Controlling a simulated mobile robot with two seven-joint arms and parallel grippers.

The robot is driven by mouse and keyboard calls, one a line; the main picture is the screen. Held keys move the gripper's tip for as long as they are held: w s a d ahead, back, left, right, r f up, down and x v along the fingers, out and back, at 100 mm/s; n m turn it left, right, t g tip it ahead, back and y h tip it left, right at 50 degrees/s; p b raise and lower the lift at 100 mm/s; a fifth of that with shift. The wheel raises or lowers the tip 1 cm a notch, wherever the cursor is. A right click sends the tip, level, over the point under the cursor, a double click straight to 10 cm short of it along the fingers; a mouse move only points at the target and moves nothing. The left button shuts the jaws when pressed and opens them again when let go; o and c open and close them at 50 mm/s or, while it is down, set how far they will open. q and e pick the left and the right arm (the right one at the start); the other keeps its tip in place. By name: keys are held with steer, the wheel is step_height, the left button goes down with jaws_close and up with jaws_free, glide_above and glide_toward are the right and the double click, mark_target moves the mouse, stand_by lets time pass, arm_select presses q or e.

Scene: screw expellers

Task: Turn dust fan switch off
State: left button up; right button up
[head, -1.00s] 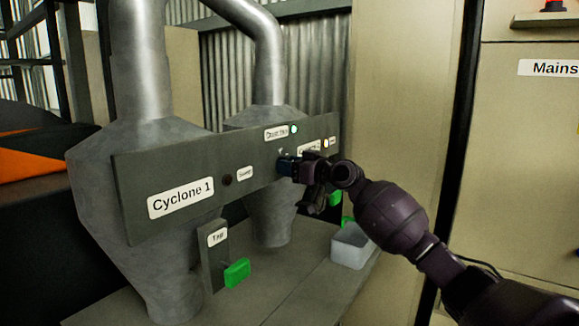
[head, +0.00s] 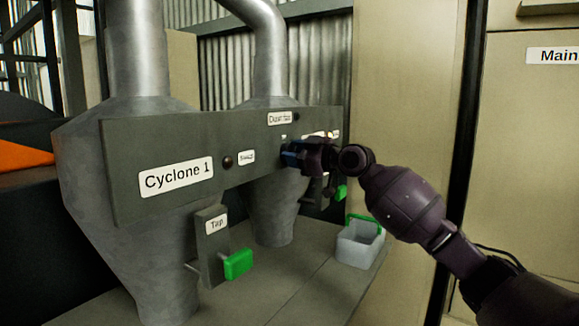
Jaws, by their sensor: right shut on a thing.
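The dust fan label (head: 279,118) sits on the grey panel (head: 128,150) fixed across the two cyclones. The small lamp (head: 296,117) right of the label is dark. My right gripper (head: 287,156) is at the panel just below the label, its blue fingertips against the panel face. It is shut on the dust fan switch, which is mostly hidden by the fingers, so its position cannot be read. My left gripper is not in view.
A "Sweep" label and a dark knob (head: 227,162) sit left of my gripper. A beige cabinet stands on the right.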

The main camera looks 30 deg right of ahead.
steer(key=shift+w+f+n+b, duration=0.1)
steer(key=shift+f+n+b, duration=0.25)
steer(key=shift+f+n, duration=0.15)
steer(key=shift+r+n+b, duration=0.1)
steer(key=shift+n+b, duration=0.5)
steer(key=shift+n, duration=0.3)
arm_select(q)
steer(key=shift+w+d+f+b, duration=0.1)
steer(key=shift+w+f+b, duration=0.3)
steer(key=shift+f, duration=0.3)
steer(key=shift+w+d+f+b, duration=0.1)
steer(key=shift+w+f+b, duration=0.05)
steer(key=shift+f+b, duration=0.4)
arm_select(e)
steer(key=shift+r+n, duration=0.15)
steer(key=shift+n, duration=0.7)
steer(key=shift+r+n, duration=0.15)
steer(key=shift+n, duration=0.7)
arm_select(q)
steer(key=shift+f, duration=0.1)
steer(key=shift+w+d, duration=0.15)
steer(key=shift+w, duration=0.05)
arm_select(e)
steer(key=shift+r, duration=0.1)
steer(key=o, duration=0.9)
steer(key=shift+s, duration=0.25)
